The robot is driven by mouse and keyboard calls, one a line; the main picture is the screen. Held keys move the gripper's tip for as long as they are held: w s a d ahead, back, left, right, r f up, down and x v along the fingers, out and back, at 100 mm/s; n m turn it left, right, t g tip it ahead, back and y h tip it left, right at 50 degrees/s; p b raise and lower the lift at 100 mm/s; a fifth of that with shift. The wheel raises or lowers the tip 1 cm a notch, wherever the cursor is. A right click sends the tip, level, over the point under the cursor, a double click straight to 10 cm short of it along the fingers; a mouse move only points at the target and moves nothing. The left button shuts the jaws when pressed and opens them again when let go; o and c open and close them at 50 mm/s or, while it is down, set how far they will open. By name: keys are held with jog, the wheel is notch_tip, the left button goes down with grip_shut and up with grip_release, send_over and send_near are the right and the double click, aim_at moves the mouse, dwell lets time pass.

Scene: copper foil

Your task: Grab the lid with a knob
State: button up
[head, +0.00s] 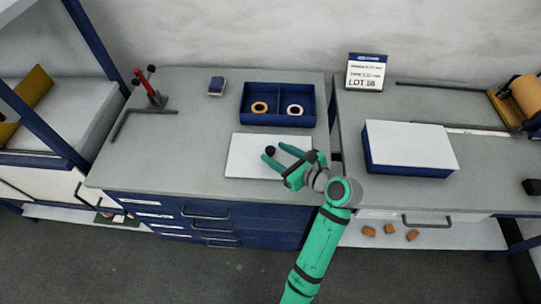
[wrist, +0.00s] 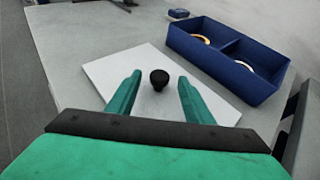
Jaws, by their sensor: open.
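The lid (head: 243,168) is a flat white panel with a small round black knob (head: 270,151). It lies on the left grey bench top, in front of the blue tray. In the wrist view the white lid (wrist: 135,67) lies ahead of me, and its black knob (wrist: 159,79) stands up between and just beyond the fingertips. My gripper (head: 274,155) has green fingers and is open and empty. The fingers also show in the wrist view (wrist: 159,88), one on each side of the knob. I cannot tell the exact height of the fingertips above the lid.
A blue two-compartment tray (head: 278,121) with a ring-shaped roll in each compartment stands behind the lid. A blue box with a white lid (head: 408,145) sits on the right bench. A red-handled tool (head: 150,90) stands at the back left.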

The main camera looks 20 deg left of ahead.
aim_at(270, 149)
jog(key=shift+x, duration=1.75)
jog(key=shift+a+r, duration=0.1)
grip_shut()
jog(key=shift+r, duration=0.2)
